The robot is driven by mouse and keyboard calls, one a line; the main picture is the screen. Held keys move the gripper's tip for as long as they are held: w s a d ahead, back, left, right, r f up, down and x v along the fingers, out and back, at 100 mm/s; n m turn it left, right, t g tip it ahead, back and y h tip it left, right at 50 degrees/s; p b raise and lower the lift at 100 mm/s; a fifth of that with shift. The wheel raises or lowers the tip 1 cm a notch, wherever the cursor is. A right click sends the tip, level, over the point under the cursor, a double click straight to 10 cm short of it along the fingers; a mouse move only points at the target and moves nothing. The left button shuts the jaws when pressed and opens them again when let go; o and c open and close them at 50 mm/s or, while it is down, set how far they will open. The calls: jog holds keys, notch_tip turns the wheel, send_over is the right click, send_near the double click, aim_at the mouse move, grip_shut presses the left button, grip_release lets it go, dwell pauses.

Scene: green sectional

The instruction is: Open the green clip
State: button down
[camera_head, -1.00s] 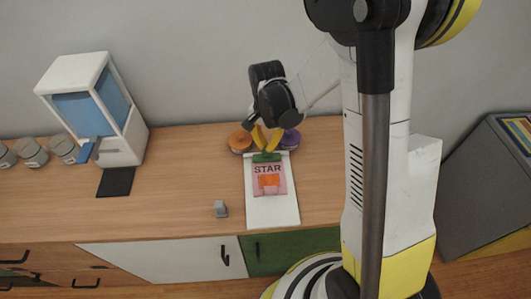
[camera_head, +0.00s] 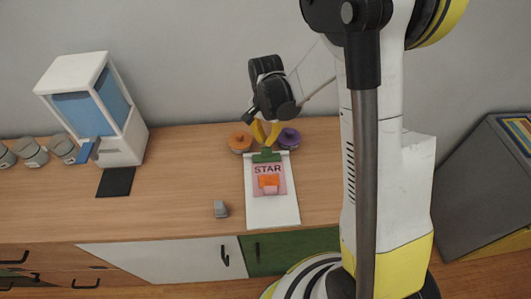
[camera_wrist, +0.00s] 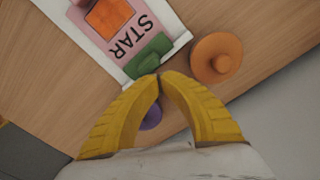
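The green clip (camera_head: 266,156) sits at the top edge of a white clipboard (camera_head: 272,212) lying flat on the wooden counter. It holds a pink sheet (camera_head: 268,181) reading STAR with an orange picture. My gripper (camera_head: 267,145) has yellow fingers pointing down at the back edge of the clip. In the wrist view, the fingertips (camera_wrist: 160,76) meet, or nearly meet, just beside the clip (camera_wrist: 149,62). I see nothing between them; whether they touch the clip I cannot tell.
An orange round-knobbed object (camera_head: 240,142) and a purple one (camera_head: 288,138) flank the clip closely. A small grey object (camera_head: 220,209) stands left of the clipboard. A white-and-blue dispenser (camera_head: 98,108) and several grey jars (camera_head: 30,150) are farther left.

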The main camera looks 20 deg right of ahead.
aim_at(266, 147)
jog(key=shift+s+r, duration=0.1)
jog(key=shift+s+a+r+p, duration=0.25)
jog(key=shift+s+r, duration=0.2)
jog(key=shift+s, duration=0.25)
jog(key=shift+r+p, duration=2)
jog(key=shift+r, duration=1)
jog(key=shift+s+r, duration=0.1)
jog(key=shift+r, duration=0.15)
jog(key=s+r+n+t+b, duration=0.1)
jog(key=s+r+n+t, duration=0.6)
jog(key=s+r, duration=0.7)
jog(key=shift+s+a+r+n+b, duration=0.25)
jog(key=shift+s+r+n+b, duration=0.15)
jog(key=shift+n, duration=0.6)
